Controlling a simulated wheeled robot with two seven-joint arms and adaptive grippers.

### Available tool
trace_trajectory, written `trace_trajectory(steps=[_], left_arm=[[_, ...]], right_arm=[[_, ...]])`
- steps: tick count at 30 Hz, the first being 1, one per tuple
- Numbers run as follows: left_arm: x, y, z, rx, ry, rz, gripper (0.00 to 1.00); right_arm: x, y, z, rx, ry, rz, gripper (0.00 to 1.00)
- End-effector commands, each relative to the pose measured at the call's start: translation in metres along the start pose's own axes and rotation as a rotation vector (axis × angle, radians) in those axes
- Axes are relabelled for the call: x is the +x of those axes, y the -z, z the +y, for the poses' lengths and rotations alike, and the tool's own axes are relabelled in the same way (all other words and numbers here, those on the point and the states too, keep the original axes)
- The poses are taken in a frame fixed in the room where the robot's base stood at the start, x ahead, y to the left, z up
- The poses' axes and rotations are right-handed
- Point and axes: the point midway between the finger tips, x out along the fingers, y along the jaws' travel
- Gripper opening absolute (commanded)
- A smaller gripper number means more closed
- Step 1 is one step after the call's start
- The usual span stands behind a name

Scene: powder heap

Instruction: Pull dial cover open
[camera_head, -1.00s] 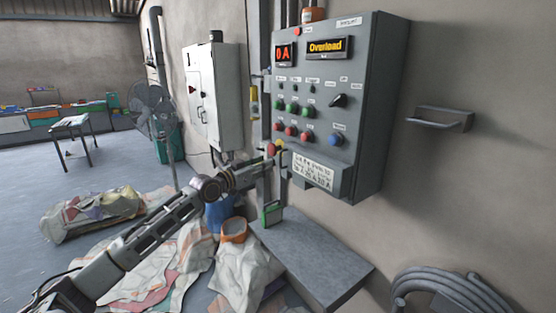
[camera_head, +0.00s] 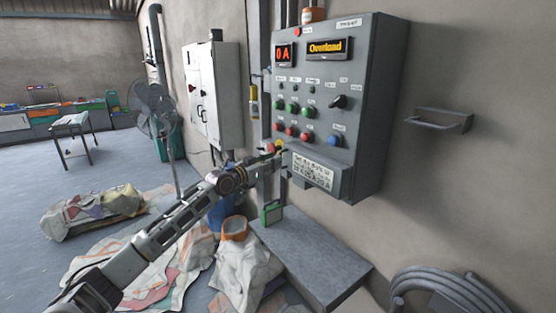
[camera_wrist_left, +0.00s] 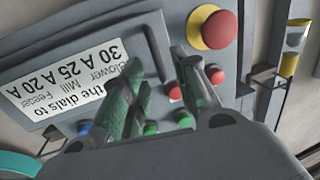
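The dial cover (camera_head: 315,172) is a grey box front low on the control panel, with a white label. In the left wrist view the cover's label (camera_wrist_left: 70,75) is upside down, with a dark bar-like handle (camera_wrist_left: 156,52) beside it. My left gripper (camera_head: 281,160) is at the cover's left end in the head view. In the left wrist view its two fingers (camera_wrist_left: 162,75) are apart, with the handle showing between them. I cannot tell whether they touch it. The dials are not visible. My right gripper is not in view.
A red button on a yellow base (camera_wrist_left: 212,28) sits close to the fingers. The panel (camera_head: 365,100) carries several buttons and an "Overload" display (camera_head: 327,47). A grey ledge (camera_head: 310,260) lies below. A wall handle (camera_head: 440,121) is at the right.

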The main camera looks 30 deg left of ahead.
Motion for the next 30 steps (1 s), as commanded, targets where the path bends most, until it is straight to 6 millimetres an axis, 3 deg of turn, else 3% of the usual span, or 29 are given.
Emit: trace_trajectory(steps=[18,30], left_arm=[[0.032,0.001,0.000,0.000,0.000,0.001,0.30],[0.035,0.000,0.001,0.001,-0.001,0.000,0.30]], right_arm=[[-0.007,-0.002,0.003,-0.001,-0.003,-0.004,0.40],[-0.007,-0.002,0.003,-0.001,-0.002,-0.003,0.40]])
